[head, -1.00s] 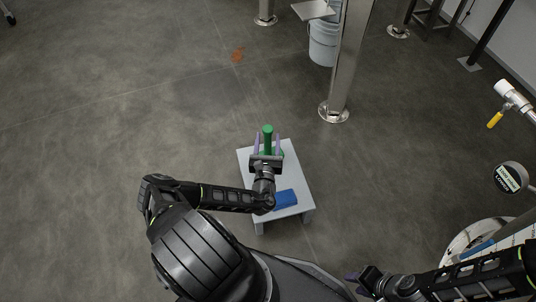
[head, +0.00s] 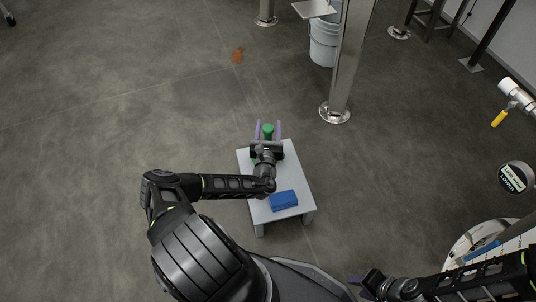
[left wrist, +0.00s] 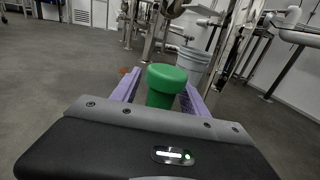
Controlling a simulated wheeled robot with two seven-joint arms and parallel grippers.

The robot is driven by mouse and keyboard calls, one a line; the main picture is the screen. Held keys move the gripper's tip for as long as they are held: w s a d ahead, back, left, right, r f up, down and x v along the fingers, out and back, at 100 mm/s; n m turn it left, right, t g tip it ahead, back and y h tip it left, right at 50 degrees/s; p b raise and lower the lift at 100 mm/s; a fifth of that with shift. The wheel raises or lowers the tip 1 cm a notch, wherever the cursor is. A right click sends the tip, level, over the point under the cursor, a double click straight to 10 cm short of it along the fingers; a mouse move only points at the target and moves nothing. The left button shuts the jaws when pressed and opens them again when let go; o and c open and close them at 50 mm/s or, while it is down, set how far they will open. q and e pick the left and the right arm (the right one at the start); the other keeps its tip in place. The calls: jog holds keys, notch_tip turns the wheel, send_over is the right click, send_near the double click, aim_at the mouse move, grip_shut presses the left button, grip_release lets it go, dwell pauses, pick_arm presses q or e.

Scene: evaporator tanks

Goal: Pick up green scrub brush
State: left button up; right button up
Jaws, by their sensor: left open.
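The green scrub brush (head: 268,129) stands at the far end of a small white table (head: 296,172). Its rounded green top and handle show in the left wrist view (left wrist: 164,84); its lower part is hidden behind my gripper. My left gripper (head: 268,126) is open, with one purple finger on each side of the brush handle; the fingers also show in the left wrist view (left wrist: 158,90). I see a gap between handle and fingers. My right gripper (head: 362,284) is at the bottom, away from the table; its jaw state is unclear.
A blue block (head: 284,200) lies on the near part of the table. A metal leg (head: 345,75) stands beyond the table, with a white bucket (head: 324,42) behind it. A valve with a yellow handle (head: 499,118) and a gauge (head: 513,177) are at right. Floor left is open.

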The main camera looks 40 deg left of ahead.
dwell(0.4)
pick_arm(q)
grip_shut()
dwell(0.4)
dwell(0.8)
